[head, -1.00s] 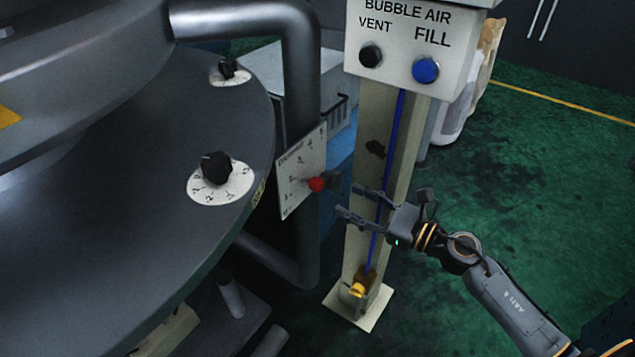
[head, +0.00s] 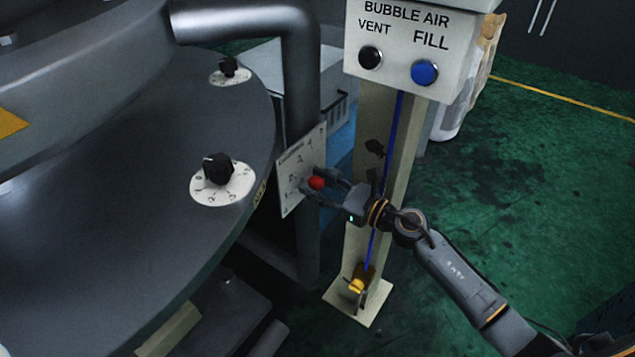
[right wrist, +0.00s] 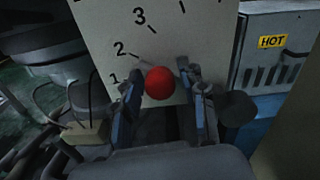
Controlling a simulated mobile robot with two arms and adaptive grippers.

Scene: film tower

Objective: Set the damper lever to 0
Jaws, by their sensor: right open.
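The damper lever's red knob (head: 316,183) stands out from a white numbered damper plate (head: 290,177) on the big grey pipe. My right gripper (head: 319,186) is open, with its fingers on either side of the red knob. In the right wrist view the red knob (right wrist: 160,83) lies between the two fingertips (right wrist: 162,95), with a gap visible on each side. The plate (right wrist: 190,30) behind it shows 1, 2 and 3 with tick marks. The lever arm is mostly hidden behind the knob and fingers. My left gripper is not in view.
A beige post (head: 378,230) with a bubble air panel (head: 410,45) stands just right of the plate, close to my right arm. A dark round table (head: 110,240) with black dials (head: 218,170) fills the left. Green floor (head: 530,190) is open at right.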

